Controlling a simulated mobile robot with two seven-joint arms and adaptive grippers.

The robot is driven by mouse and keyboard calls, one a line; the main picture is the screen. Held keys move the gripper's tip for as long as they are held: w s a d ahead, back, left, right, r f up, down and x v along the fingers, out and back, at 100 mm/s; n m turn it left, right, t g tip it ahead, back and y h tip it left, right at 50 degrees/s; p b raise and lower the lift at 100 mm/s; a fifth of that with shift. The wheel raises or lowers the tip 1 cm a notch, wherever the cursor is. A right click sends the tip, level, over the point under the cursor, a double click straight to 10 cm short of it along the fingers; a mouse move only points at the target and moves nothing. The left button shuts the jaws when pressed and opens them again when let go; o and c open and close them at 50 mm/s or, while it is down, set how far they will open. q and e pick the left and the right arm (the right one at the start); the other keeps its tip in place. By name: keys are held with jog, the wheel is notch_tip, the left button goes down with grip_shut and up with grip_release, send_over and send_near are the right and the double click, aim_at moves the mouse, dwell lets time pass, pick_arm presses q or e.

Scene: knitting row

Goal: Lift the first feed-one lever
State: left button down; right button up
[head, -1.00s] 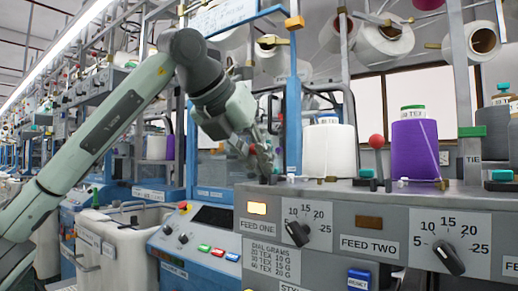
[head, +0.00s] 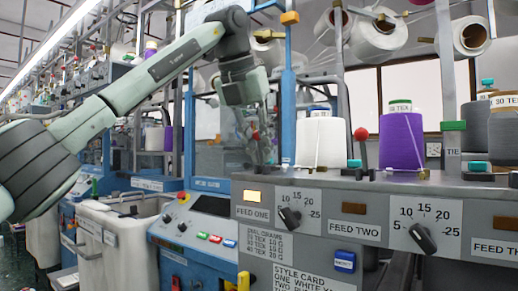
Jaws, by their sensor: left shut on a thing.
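The feed-one lever's red knob (head: 256,135) shows among the fingers of my left gripper (head: 260,149), above the panel's left end. The gripper is shut on this lever and points down, with its fingers hiding most of the stem. The knob is about level in the picture with the feed-two lever's red knob (head: 361,134), which stands free and upright. The FEED ONE label (head: 252,213) sits below a lit amber lamp (head: 252,196) on the grey panel (head: 322,222).
A white yarn cone (head: 322,142) and a purple cone (head: 401,138) stand behind the panel, right of the gripper. A blue upright post (head: 288,100) is close beside the gripper. A blue console (head: 203,235) and a white bin (head: 112,232) stand lower left.

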pick_arm(q)
jog(key=c, duration=1.5)
grip_release()
jog(key=shift+o, duration=0.2)
jog(key=shift+r, duration=0.15)
jog(key=v, duration=1.2)
jog(key=shift+c, duration=0.5)
